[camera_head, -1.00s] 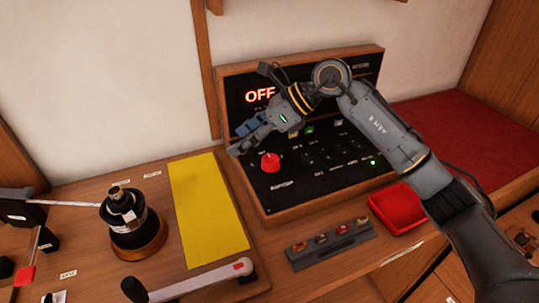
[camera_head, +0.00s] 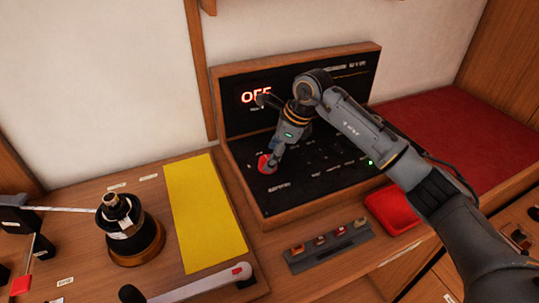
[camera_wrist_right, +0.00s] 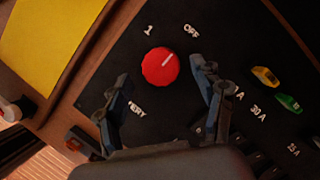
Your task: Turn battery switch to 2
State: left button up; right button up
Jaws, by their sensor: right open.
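The red battery switch knob (camera_head: 265,164) sits on the black sloped panel (camera_head: 300,183), below the lit "OFF" display (camera_head: 257,96). In the right wrist view the round red knob (camera_wrist_right: 160,66) has a pale pointer line slanting up and right, toward the "OFF" label (camera_wrist_right: 191,32). A "1" label (camera_wrist_right: 148,30) is at its upper left; no "2" label can be read. My right gripper (camera_head: 272,163) is over the knob in the head view. In the right wrist view its fingers (camera_wrist_right: 155,85) are spread, with the knob between and just beyond the tips. My left gripper is not in view.
Yellow and green breaker levers (camera_wrist_right: 275,88) stand right of the knob. A yellow sheet (camera_head: 204,213), a winch (camera_head: 131,235) and a lever handle (camera_head: 205,285) lie left of the panel. A red tray (camera_head: 393,208) and a small rack (camera_head: 328,246) are in front.

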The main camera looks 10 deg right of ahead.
jog(key=shift+x, duration=1.15)
jog(key=c, duration=1.1)
jog(key=shift+c, duration=0.2)
